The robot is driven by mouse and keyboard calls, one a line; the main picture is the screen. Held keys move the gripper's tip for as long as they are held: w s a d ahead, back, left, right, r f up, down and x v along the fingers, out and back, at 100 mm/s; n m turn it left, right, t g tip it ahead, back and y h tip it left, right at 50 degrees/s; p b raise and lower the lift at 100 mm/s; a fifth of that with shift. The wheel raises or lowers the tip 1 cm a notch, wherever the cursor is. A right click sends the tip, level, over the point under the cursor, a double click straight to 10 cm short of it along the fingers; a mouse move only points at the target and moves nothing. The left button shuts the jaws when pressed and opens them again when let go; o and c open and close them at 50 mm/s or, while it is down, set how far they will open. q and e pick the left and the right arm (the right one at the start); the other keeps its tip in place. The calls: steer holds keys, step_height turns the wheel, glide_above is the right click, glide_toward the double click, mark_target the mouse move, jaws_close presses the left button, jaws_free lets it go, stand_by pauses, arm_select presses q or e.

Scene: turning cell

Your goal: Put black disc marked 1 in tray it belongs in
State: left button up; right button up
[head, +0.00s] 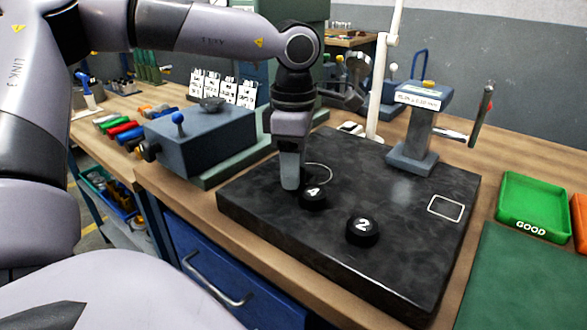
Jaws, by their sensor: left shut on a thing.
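My left gripper (290,170) is low over the dark stone plate (400,262), with its fingers pointing down. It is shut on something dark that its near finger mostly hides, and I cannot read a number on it. A black disc marked 4 (313,197) is right beside the fingertip, on its near right side. A black disc marked 2 (362,232) lies apart on the plate to the right. No disc showing a 1 is readable. The green tray marked GOOD (533,207) is at the right. An orange tray (580,218) is cut off by the right edge.
A gauge stand (415,130) with a lever stands at the plate's back. A white square outline (446,208) is on its right part; a white circle shows behind my gripper. A blue-grey block device (200,140) stands left. A green mat (515,280) lies front right.

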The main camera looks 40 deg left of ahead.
arm_select(q)
step_height(320, 180, up, 20)
steer(key=p, duration=0.2)
steer(key=shift+f, duration=0.15)
